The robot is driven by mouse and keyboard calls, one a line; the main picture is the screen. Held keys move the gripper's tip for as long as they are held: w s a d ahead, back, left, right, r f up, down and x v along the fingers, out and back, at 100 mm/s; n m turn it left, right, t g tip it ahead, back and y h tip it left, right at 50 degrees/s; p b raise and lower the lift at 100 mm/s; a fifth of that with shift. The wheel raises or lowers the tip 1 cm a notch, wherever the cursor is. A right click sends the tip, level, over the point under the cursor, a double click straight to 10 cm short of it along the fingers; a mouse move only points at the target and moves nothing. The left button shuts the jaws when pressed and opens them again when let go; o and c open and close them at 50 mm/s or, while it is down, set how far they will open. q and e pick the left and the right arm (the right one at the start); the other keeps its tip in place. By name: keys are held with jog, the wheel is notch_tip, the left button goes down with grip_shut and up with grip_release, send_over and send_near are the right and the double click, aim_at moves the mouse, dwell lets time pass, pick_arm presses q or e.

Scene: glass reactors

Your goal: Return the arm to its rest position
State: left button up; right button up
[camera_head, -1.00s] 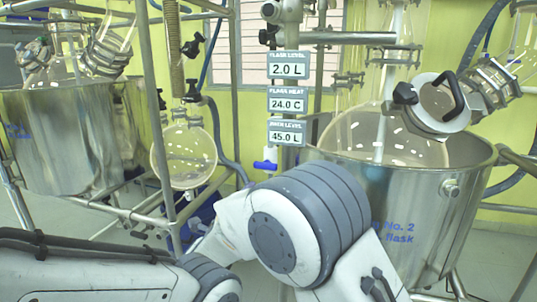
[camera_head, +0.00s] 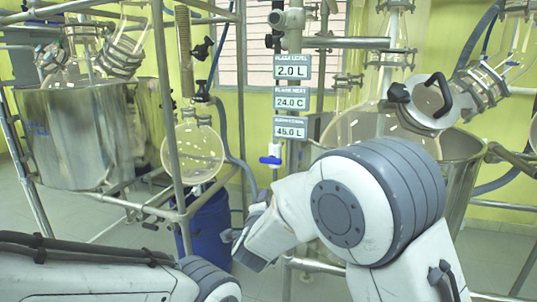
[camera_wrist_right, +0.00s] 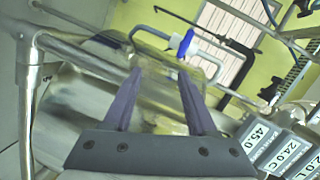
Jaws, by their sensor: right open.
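My right arm (camera_head: 340,212) fills the lower middle of the head view, bent so its forearm points down and left, in front of the right reactor. My right gripper (camera_wrist_right: 160,75) shows best in the right wrist view. Its two purple fingers stand apart, open. A clear, yellowish glassy shape shows around and between them; I cannot tell its distance. The blue-handled valve (camera_wrist_right: 182,42) is beyond the fingertips; it also shows in the head view (camera_head: 271,160). My left arm (camera_head: 80,270) lies across the lower left corner of the head view; its gripper is not in view.
The steel vessel (camera_head: 462,175) of the right reactor stands close behind my right arm. A round glass flask (camera_head: 193,152) hangs in the metal frame (camera_head: 172,110). A blue bin (camera_head: 208,222) stands below it. Another steel vessel (camera_head: 75,140) is at left. Display labels (camera_head: 291,98) show at centre.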

jog(key=s+d+f+n+g+y, duration=0.1)
jog(key=s+d+f+n+g, duration=0.4)
jog(key=s, duration=0.4)
jog(key=s+d+f+n+g, duration=0.4)
jog(key=s+d+n, duration=0.1)
jog(key=s+d, duration=0.3)
jog(key=s+d+f+n+g+y, duration=0.1)
jog(key=s+d+f+n+g, duration=0.4)
jog(key=s, duration=0.4)
jog(key=s+a+r+n+g+p, duration=0.1)
jog(key=s+a+r+n+p, duration=0.7)
jog(key=s+a+r, duration=0.4)
notch_tip(320, 180, up, 3)
jog(key=shift+s+a+r+g+y+p, duration=0.1)
jog(key=shift+s+a+g+y+p, duration=0.25)
jog(key=shift+s+p, duration=0.5)
jog(key=shift+s, duration=0.2)
